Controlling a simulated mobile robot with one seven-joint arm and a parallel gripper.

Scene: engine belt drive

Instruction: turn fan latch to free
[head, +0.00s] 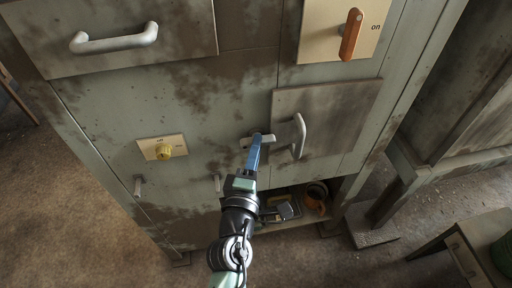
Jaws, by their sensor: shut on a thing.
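My gripper (256,140), with blue fingers, reaches up to the cabinet front. Its fingers are shut on a pale grey latch bar (268,141), which lies roughly level at the left edge of a grey-brown door panel. The fingers hide the middle of the bar. I take this bar to be the fan latch; no marking on it can be read. The door panel (345,112) carries a pale curved handle (299,136) just right of the bar, apart from my fingers.
An orange lever (351,34) stands on a plate marked "on" at upper right. A yellow knob (165,152) is at left, and a drawer handle (113,40) at upper left. Below the door, an open shelf (318,218) holds several items. A small table (470,250) stands at lower right.

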